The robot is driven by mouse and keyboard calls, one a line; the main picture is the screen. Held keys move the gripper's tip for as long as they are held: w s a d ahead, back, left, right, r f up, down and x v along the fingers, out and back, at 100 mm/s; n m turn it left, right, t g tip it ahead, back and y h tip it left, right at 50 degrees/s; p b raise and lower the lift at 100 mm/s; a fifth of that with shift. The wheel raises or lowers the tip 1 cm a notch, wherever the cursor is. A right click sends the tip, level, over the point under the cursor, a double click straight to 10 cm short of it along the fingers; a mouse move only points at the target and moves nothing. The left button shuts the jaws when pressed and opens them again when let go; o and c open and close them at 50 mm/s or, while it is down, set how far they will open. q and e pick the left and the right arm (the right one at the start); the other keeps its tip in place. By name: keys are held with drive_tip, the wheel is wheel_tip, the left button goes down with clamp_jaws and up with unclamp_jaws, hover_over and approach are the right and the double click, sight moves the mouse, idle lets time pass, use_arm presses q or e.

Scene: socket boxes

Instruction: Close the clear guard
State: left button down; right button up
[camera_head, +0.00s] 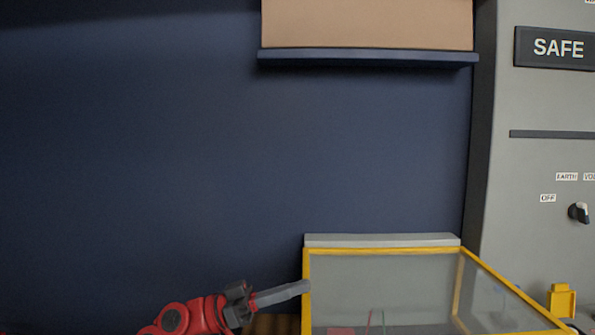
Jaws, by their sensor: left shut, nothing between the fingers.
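The clear guard (385,285) is a see-through panel in a yellow frame at the lower right, in front of a grey bar. Its lower part is cut off by the picture's bottom edge, and I cannot tell how far open it stands. My left gripper (303,288) comes in from the bottom left on a red arm. Its grey fingers are shut and empty, and their tips are at the left upright of the yellow frame. I cannot tell if they touch it. My right gripper is not in view.
A grey panel (540,100) with a SAFE sign (558,47) and a black knob (579,212) stands at right. A yellow bracket (562,300) is below the knob. A shelf (368,56) holds a tan box (367,23). The blue wall at left is bare.

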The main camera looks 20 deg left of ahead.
use_arm(q)
drive_tip(key=f, duration=0.1)
drive_tip(key=f+b, duration=0.1)
drive_tip(key=f, duration=0.1)
drive_tip(key=f+b, duration=0.1)
drive_tip(key=shift+s+d+f, duration=0.1)
drive_tip(key=shift+s+f, duration=0.1)
drive_tip(key=shift+s, duration=0.05)
drive_tip(key=shift+f, duration=0.15)
